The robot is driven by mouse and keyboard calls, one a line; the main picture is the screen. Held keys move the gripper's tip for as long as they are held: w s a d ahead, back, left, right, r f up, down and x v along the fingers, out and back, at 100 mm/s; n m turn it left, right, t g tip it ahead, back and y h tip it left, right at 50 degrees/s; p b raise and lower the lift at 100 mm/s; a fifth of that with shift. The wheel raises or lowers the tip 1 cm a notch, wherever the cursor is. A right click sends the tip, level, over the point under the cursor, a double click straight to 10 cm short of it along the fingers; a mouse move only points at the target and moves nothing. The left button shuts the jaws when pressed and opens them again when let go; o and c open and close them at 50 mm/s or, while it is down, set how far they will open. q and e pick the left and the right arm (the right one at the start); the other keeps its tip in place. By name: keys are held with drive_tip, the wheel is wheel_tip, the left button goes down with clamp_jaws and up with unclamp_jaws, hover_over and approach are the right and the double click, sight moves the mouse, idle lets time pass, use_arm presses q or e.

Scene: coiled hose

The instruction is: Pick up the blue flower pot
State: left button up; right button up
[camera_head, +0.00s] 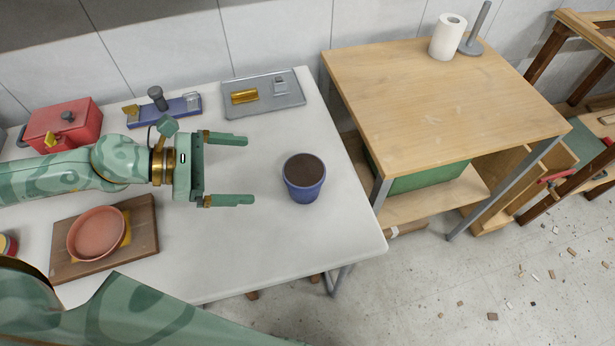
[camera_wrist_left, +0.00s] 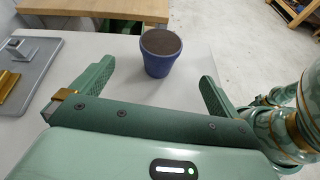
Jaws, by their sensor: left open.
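The blue flower pot (camera_head: 303,186), filled with dark soil, stands upright on the white table (camera_head: 240,256) near its right edge. My left gripper (camera_head: 240,170) is open and empty, its two fingers pointing right toward the pot. The pot is just beyond the fingertips, apart from them. In the left wrist view the pot (camera_wrist_left: 158,58) stands ahead of the open fingers (camera_wrist_left: 155,82), roughly between their lines. My right gripper does not show.
A grey tray (camera_head: 290,98) with a gold piece lies behind the pot. A wooden table (camera_head: 440,90) with a paper roll (camera_head: 447,38) stands right.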

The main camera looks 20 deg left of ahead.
sight(293, 172)
use_arm(q)
drive_tip(key=p+x, duration=0.2)
drive_tip(key=x, duration=0.6)
drive_tip(key=shift+w+d, duration=0.1)
drive_tip(key=shift+w, duration=0.05)
drive_tip(key=x, duration=0.3)
drive_tip(key=p+x, duration=0.1)
drive_tip(key=x, duration=0.2)
drive_tip(key=shift+f, duration=0.3)
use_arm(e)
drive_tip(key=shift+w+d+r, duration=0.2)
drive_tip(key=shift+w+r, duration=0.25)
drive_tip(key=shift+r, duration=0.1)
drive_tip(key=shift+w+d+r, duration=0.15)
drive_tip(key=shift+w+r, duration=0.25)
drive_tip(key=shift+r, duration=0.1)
use_arm(q)
drive_tip(key=shift+s, duration=0.25)
drive_tip(key=shift+c, duration=0.3)
drive_tip(key=c, duration=1.1)
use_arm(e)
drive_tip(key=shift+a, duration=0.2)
use_arm(q)
drive_tip(key=shift+r, duration=0.15)
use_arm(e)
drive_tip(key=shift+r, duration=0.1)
